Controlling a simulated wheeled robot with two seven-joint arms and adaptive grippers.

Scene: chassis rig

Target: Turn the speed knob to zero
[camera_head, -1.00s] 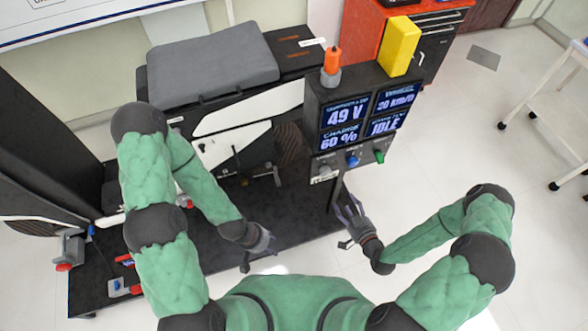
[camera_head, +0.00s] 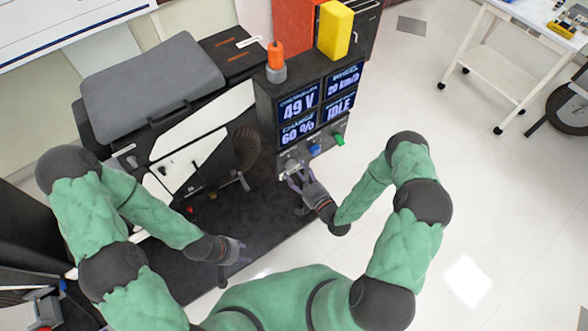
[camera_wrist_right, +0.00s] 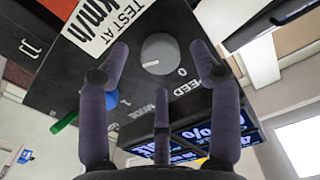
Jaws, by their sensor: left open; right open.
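The speed knob (camera_wrist_right: 159,53) is a round grey knob on the dark panel in the right wrist view, with "SPEED" and a "0" printed beside it. A faint pale mark shows on its face, but I cannot tell its exact setting. My right gripper (camera_wrist_right: 160,78) is open, its fingers spread around the knob's position, with no clear contact visible. In the head view my right gripper (camera_head: 300,181) is at the lower left of the console (camera_head: 266,108) and hides the knob area. My left gripper (camera_head: 238,252) is open and empty above the black platform.
A blue knob (camera_wrist_right: 112,99) and a green knob (camera_wrist_right: 64,122) sit on the same panel. Screens (camera_head: 298,105) read 49 V, 60 %, 20 km/h and IDLE.

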